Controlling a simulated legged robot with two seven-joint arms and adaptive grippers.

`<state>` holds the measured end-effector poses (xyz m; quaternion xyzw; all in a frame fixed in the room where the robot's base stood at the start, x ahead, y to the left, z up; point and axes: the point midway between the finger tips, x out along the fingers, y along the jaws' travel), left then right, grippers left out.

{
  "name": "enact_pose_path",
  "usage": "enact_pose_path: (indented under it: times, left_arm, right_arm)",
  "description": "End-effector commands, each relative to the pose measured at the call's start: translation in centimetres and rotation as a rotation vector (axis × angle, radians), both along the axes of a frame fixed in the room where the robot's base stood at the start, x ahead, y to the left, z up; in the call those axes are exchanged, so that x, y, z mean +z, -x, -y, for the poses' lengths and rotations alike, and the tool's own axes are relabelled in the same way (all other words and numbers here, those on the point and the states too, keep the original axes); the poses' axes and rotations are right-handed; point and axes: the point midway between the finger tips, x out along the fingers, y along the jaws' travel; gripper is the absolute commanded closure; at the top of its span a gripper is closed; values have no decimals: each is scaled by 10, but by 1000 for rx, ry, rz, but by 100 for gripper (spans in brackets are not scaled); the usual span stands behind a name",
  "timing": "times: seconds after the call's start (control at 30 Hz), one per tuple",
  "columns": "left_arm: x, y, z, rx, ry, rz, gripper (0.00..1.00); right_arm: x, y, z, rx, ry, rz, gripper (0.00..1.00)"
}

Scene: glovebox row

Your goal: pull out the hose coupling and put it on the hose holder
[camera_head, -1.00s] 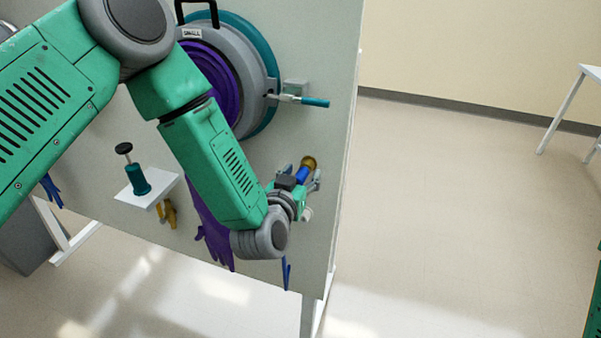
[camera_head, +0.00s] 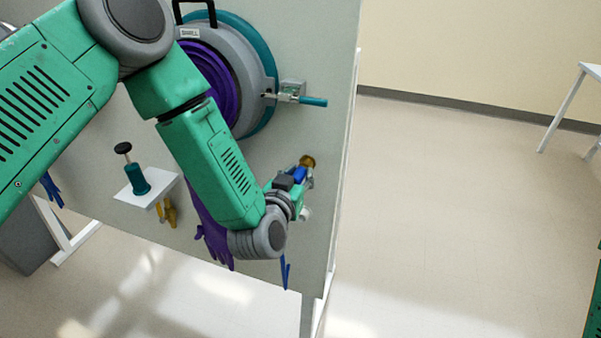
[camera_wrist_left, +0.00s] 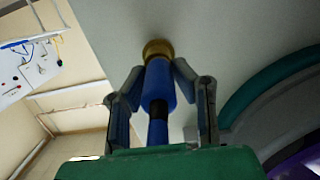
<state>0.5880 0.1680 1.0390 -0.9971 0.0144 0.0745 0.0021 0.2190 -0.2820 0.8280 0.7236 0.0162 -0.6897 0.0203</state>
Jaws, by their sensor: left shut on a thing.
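The hose coupling (camera_wrist_left: 158,82) is a blue cylinder with a dark band and a blue length below it; it also shows in the head view (camera_head: 300,174). Its upper end meets a brass fitting (camera_wrist_left: 157,48) on the grey panel; I see no gap between them. The brass part also shows in the head view (camera_head: 307,160). My left gripper (camera_wrist_left: 158,74) is shut on the coupling, one finger on each side; in the head view it is at the panel's lower right (camera_head: 298,180). I cannot make out the hose holder with certainty. My right gripper is not in view.
A round grey port with a purple glove (camera_head: 222,75) and a latch with a teal handle (camera_head: 312,102) are above the gripper. The floor right of the panel is free.

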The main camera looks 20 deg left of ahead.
Motion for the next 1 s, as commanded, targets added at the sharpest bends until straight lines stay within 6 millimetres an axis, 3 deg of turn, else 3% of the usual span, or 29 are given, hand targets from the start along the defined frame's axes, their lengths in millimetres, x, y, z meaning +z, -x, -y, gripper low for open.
enact_pose_path:
  times: [1.0]
  left_arm:
    - [2, 21, 2, -6, 2, -3, 100]
  right_arm:
    - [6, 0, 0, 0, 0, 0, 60]
